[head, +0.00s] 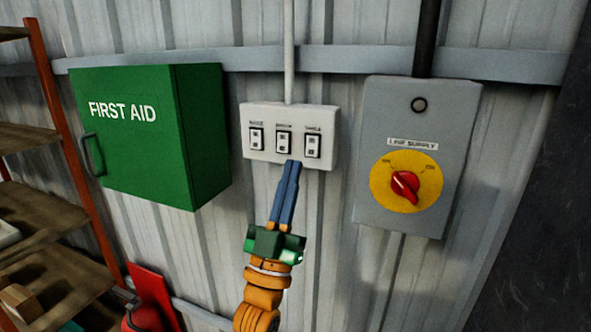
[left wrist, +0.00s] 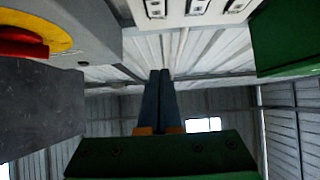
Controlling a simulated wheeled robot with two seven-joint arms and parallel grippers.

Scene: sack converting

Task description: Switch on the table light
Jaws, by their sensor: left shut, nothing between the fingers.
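A white switch box (head: 245,140) on the corrugated wall carries three rocker switches: a left one (head: 256,139), a middle one (head: 283,142) and a right one (head: 313,146). The small labels above them are too blurred to read surely. My left gripper (head: 292,163) is shut and empty. Its blue fingers point up at the box, with the tips at its lower edge just below the middle switch; I cannot tell whether they touch. In the left wrist view the fingers (left wrist: 160,73) point toward the wall and the box (left wrist: 180,20) shows at the top. My right gripper is not in view.
A green first aid cabinet (head: 140,150) hangs left of the box. A grey supply box (head: 380,110) with a red rotary knob (head: 405,185) hangs to the right. A wooden shelf rack (head: 45,210) and a red object (head: 152,295) stand at lower left.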

